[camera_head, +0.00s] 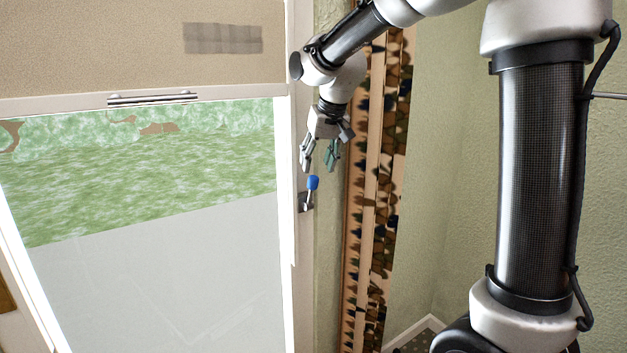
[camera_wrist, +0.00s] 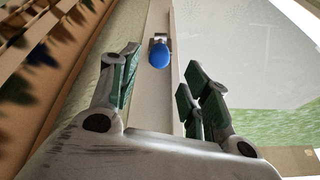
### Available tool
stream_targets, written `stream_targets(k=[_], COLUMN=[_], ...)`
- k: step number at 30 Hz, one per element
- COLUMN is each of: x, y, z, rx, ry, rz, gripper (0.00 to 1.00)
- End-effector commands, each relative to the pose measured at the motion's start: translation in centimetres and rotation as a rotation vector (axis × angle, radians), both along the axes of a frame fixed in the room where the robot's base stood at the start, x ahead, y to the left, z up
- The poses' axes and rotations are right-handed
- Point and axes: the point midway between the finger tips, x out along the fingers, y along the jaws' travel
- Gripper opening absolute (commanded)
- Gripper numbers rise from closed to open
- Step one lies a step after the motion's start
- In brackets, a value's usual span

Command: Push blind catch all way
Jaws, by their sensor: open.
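The blind catch is a small lever with a blue knob (camera_head: 313,183) on a grey metal mount (camera_head: 306,201), fixed to the white window frame's right side. The knob points up in the head view. In the wrist view the blue knob (camera_wrist: 159,54) lies beyond my fingertips, between their lines, with its mount behind it. My gripper (camera_head: 320,160) is open and empty, just above the knob in the head view. In the wrist view my gripper (camera_wrist: 158,80) shows its green-padded fingers spread apart. I see no contact with the catch.
A beige blind (camera_head: 120,45) with a metal handle bar (camera_head: 153,98) covers the window's upper part. The glass below shows green outside. A patterned curtain strip (camera_head: 383,190) hangs close to the right of the catch. Bare wall lies farther right.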

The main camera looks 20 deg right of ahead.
Motion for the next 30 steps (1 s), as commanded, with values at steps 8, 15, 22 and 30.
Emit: stream_targets(k=[8, 15, 22, 30], x=[1.6, 2.4, 2.4, 2.4], y=[0.4, 0.6, 0.6, 0.6], z=[-4.4, -6.1, -6.2, -6.2], rx=[-0.001, -0.001, -0.001, -0.001], ry=[0.004, 0.001, 0.001, 0.001], rz=[0.0, 0.0, 0.0, 0.0], gripper=[0.47, 0.47, 0.47, 0.02])
